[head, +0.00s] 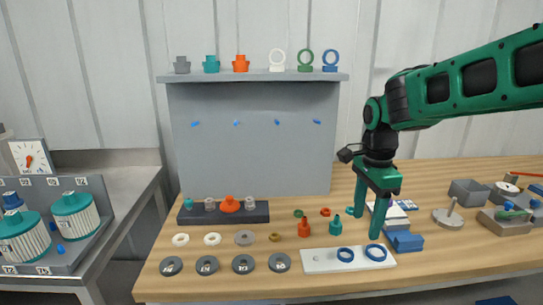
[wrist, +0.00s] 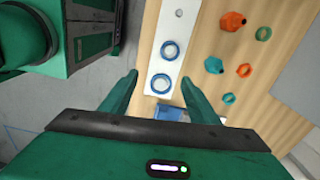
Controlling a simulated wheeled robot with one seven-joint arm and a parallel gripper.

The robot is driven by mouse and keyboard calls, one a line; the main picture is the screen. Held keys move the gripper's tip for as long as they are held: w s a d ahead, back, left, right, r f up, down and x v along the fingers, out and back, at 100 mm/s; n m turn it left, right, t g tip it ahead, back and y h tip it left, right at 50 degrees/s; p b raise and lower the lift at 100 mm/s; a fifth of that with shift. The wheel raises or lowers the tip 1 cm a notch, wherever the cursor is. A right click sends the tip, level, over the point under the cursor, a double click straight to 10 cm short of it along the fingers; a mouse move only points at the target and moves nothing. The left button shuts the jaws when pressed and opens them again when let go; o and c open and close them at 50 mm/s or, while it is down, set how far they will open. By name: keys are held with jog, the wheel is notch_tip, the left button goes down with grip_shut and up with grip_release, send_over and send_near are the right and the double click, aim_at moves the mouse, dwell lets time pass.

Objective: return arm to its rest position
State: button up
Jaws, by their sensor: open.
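My green and black arm (head: 455,85) reaches in from the right in the head view. My gripper (head: 367,220) points down over the right part of the wooden bench, with its two green fingers apart and nothing between them. In the wrist view the fingers (wrist: 157,98) are also spread. Beyond them lies a white plate (wrist: 180,40) with two blue rings (wrist: 161,83) on it. The same white plate (head: 320,262) shows at the bench's front edge in the head view, its blue rings near the fingertips. I cannot tell the exact height of the fingertips above the plate.
A grey panel (head: 250,140) with a shelf of fittings and rings stands behind. Loose fittings and grey discs (head: 207,265) lie left of the plate. A blue block (head: 405,241), grey box (head: 468,192) and post on a disc (head: 448,217) are right. Vessels (head: 75,215) stand far left.

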jog(key=s+d+f+n, duration=0.2)
jog(key=s+d+n, duration=0.3)
jog(key=s, duration=0.7)
jog(key=s+d+f+n, duration=0.2)
jog(key=s+d+n, duration=0.3)
jog(key=s+d, duration=0.4)
jog(key=s, duration=0.3)
jog(key=shift+s+d+f+n, duration=0.2)
jog(key=shift+s+n, duration=0.1)
jog(key=shift+s, duration=0.1)
jog(key=shift+w+f, duration=0.25)
jog(key=shift+w, duration=0.4)
